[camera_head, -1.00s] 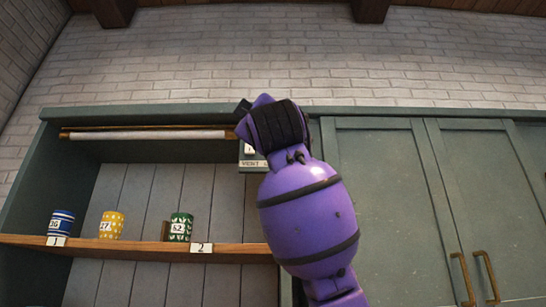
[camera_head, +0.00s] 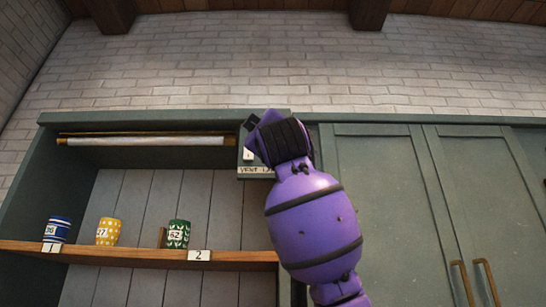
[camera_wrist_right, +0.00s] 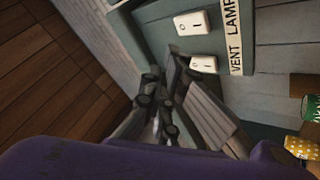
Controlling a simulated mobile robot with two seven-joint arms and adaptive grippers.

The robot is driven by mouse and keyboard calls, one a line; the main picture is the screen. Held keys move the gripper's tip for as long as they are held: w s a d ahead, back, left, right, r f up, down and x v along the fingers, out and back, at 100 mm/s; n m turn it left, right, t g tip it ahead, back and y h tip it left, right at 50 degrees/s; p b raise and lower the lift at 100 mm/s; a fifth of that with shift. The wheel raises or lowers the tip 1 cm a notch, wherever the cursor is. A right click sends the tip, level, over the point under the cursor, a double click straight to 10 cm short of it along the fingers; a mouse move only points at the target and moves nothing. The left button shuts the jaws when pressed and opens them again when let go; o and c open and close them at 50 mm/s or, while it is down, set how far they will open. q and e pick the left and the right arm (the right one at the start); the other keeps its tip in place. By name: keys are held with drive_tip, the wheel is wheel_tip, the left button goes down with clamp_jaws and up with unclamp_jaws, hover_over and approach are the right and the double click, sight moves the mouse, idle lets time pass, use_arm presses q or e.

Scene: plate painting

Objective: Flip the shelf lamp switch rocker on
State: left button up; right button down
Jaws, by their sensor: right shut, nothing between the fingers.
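The switch panel (camera_head: 246,170) is at the right end of the open shelf's top, partly hidden by my right arm. The right wrist view shows its two white rockers and its VENT LAMP label (camera_wrist_right: 236,38). The rocker at the LAMP end (camera_wrist_right: 193,22) is higher in that picture; the rocker at the VENT end (camera_wrist_right: 204,64) is lower. I cannot tell which way either is tipped. My right gripper (camera_wrist_right: 165,76) is shut and empty, its fingertips close to the VENT-end rocker; contact is unclear. A pale tube (camera_head: 145,141) runs under the shelf's top. My left gripper is out of view.
A blue striped cup (camera_head: 57,230), a yellow cup (camera_head: 108,232) and a green cup (camera_head: 178,235) stand on the wooden shelf board (camera_head: 130,256). Closed green cabinet doors (camera_head: 385,200) are to the right. The brick wall above is clear.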

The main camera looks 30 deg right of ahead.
drive_tip(key=w+d, duration=0.2)
drive_tip(key=w, duration=0.1)
drive_tip(key=shift+f, duration=0.2)
drive_tip(key=shift+w, duration=0.15)
idle(1.3)
drive_tip(key=shift+w+d, duration=0.2)
drive_tip(key=shift+w, duration=0.05)
drive_tip(key=shift+w+d+f, duration=0.1)
drive_tip(key=shift+w+d, duration=0.05)
drive_tip(key=shift+w, duration=0.1)
idle(0.7)
drive_tip(key=shift+s, duration=0.1)
drive_tip(key=shift+s+a, duration=0.4)
drive_tip(key=shift+s, duration=0.15)
drive_tip(key=shift+s+a+r, duration=0.15)
drive_tip(key=shift+s+a, duration=0.3)
drive_tip(key=shift+s, duration=0.25)
drive_tip(key=shift+s+a+r, duration=0.1)
drive_tip(key=shift+s+a, duration=0.3)
drive_tip(key=shift+s, duration=0.3)
drive_tip(key=shift+s+a+r, duration=0.15)
drive_tip(key=shift+s+a, duration=0.3)
drive_tip(key=shift+s, duration=0.25)
